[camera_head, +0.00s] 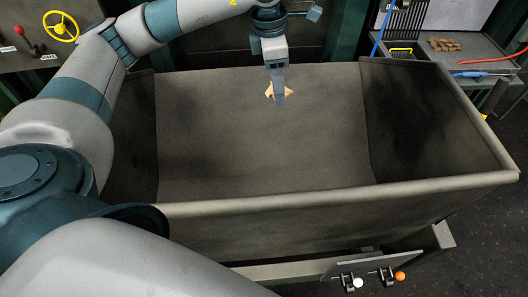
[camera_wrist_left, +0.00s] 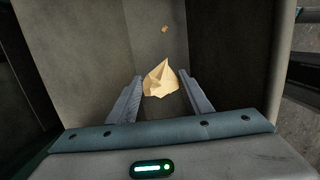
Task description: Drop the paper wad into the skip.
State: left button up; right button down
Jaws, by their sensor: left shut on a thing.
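The paper wad is a crumpled tan piece; it shows in the head view (camera_head: 289,93) and in the wrist view (camera_wrist_left: 160,82). My left gripper (camera_head: 279,98) is shut on it, with the wad between the two finger tips in the wrist view. The skip (camera_head: 340,193) is a large grey-brown open bin with dark stains inside. In the head view the gripper points down over the skip's opening, near its back wall. The wrist view looks down into the skip. The wad's exact height above the floor is hard to tell. My right gripper is not in view.
A small tan scrap (camera_wrist_left: 164,29) shows inside the skip in the wrist view. A bench with brown lumps (camera_head: 444,45) and a blue-handled tool (camera_head: 480,74) stands at the back right. A yellow handwheel (camera_head: 61,27) is at the back left. The skip's inside looks mostly empty.

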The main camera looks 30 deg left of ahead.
pick_arm(q)
jog(key=shift+f, duration=0.1)
jog(key=shift+f+b, duration=0.95)
jog(key=shift+f, duration=1.05)
jog(key=shift+f+b, duration=0.35)
jog(key=shift+f, duration=0.6)
jog(key=o, duration=1.1)
jog(key=shift+o, duration=0.2)
jog(key=shift+r, duration=0.1)
